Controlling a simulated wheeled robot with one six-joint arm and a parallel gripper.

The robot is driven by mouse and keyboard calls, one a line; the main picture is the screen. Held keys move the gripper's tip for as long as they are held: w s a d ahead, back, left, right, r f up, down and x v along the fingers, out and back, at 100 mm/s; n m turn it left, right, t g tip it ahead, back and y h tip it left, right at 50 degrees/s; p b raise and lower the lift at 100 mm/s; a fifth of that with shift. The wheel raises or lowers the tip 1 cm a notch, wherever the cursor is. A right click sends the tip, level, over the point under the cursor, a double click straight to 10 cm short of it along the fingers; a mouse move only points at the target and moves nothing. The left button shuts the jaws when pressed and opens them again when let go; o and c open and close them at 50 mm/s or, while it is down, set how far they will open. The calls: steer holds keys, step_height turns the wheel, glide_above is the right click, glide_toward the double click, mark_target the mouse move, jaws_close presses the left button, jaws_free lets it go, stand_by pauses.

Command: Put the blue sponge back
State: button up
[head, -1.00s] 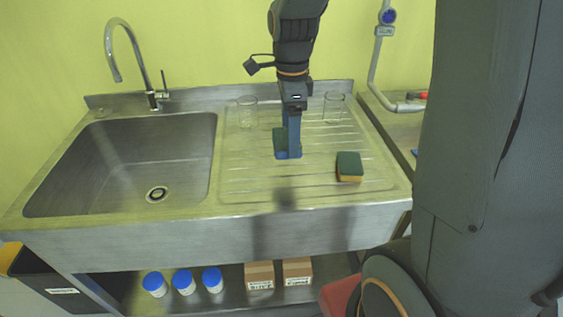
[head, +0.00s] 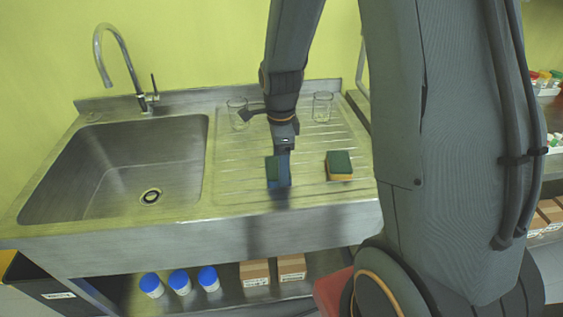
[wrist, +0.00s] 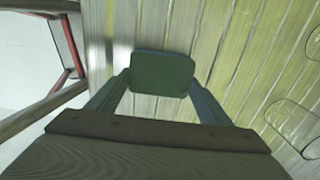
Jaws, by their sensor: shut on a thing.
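The blue sponge (head: 272,170) has a dark green pad, with blue showing below it. My gripper (head: 281,168) is shut on it, pointing down over the front part of the ribbed drainboard (head: 236,185), left of a yellow sponge with a green pad (head: 340,163). In the wrist view the green pad (wrist: 162,74) spans between my two fingertips (wrist: 160,88) above the drainboard. A dark shadow lies just below the sponge in the head view. I cannot tell whether the sponge touches the board.
Two clear glass beakers (head: 237,113) (head: 322,107) stand at the back of the drainboard. The empty sink basin (head: 115,170) with its tap (head: 125,75) is to the left. Blue-capped jars (head: 180,282) and cartons (head: 255,272) sit on the shelf below.

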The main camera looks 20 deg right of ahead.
steer(key=shift+f, duration=0.1)
steer(key=o, duration=1)
step_height(320, 180, up, 12)
steer(key=b, duration=0.3)
steer(key=s+f+n, duration=0.2)
steer(key=s+n, duration=0.1)
steer(key=n, duration=0.3)
steer(key=s+f+n, duration=0.2)
steer(key=s+n, duration=0.1)
steer(key=n, duration=0.3)
steer(key=s+a+f+n+t, duration=0.1)
steer(key=s+f+n, duration=0.1)
steer(key=n, duration=0.4)
steer(key=shift+s+f, duration=0.1)
steer(key=shift+s, duration=0.8)
steer(key=shift+s+d+f+n, duration=0.15)
steer(key=shift+s+n, duration=0.15)
steer(key=shift+n, duration=0.25)
steer(key=shift+s+a+f+n, duration=0.15)
steer(key=shift+s+n, duration=0.1)
steer(key=shift+n, duration=0.3)
steer(key=shift+d, duration=0.1)
